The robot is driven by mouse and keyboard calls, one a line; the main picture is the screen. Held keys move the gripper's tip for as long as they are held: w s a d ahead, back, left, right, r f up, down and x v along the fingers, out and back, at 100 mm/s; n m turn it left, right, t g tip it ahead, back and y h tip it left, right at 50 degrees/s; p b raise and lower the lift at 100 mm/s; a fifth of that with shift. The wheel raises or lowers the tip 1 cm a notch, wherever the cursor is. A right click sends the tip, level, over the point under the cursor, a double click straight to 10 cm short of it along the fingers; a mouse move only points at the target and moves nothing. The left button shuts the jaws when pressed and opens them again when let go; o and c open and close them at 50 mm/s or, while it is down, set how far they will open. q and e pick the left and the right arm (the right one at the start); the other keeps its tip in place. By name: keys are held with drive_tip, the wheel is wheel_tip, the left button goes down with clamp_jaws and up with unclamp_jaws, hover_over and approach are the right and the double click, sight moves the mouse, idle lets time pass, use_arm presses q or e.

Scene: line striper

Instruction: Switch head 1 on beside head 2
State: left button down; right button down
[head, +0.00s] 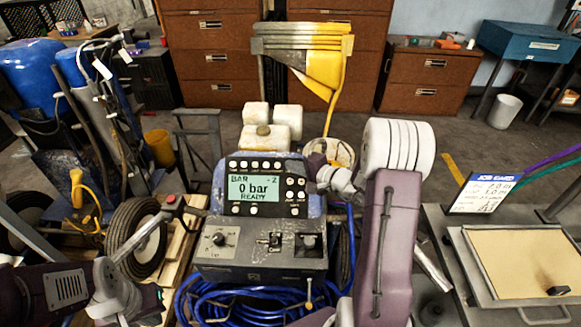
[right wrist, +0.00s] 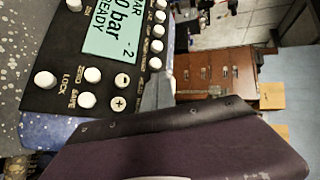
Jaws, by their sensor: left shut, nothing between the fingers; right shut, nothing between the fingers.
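The striper's control panel (head: 268,187) stands upright in the middle of the head view. Its display (head: 254,188) reads "BAR", "-2", "0 bar" and "READY"; part of the display shows in the right wrist view (right wrist: 112,38). A row of white buttons (head: 254,164) runs above the display, its labels too small to read surely. Plus, minus, zero, safe and lock buttons (right wrist: 88,100) sit to the display's right on the panel. My right gripper (head: 318,168) is shut and empty beside the panel's upper right corner. My left gripper (head: 112,303) is shut and empty at lower left, away from the panel.
Below the panel is a grey console (head: 262,245) with a knob and switches. Blue hose (head: 245,302) coils under it. White containers (head: 265,137) stand behind. A job card (head: 484,193) and a tray (head: 520,266) are at right. A wheel (head: 137,240) is at left.

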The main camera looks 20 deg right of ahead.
drive_tip(key=shift+w+d+f+b, duration=0.15)
drive_tip(key=shift+w+f+b, duration=0.15)
drive_tip(key=shift+b, duration=0.3)
idle(0.6)
drive_tip(key=shift+s, duration=0.1)
drive_tip(key=shift+s+a+r, duration=0.25)
drive_tip(key=shift+s+r, duration=0.15)
drive_tip(key=shift+r, duration=0.1)
drive_tip(key=shift+s+r, duration=0.1)
drive_tip(key=s+r, duration=0.1)
drive_tip(key=s+a+r, duration=0.1)
drive_tip(key=s+r, duration=0.1)
drive_tip(key=shift+a+r, duration=0.25)
drive_tip(key=shift+a, duration=0.05)
idle(0.3)
idle(1.4)
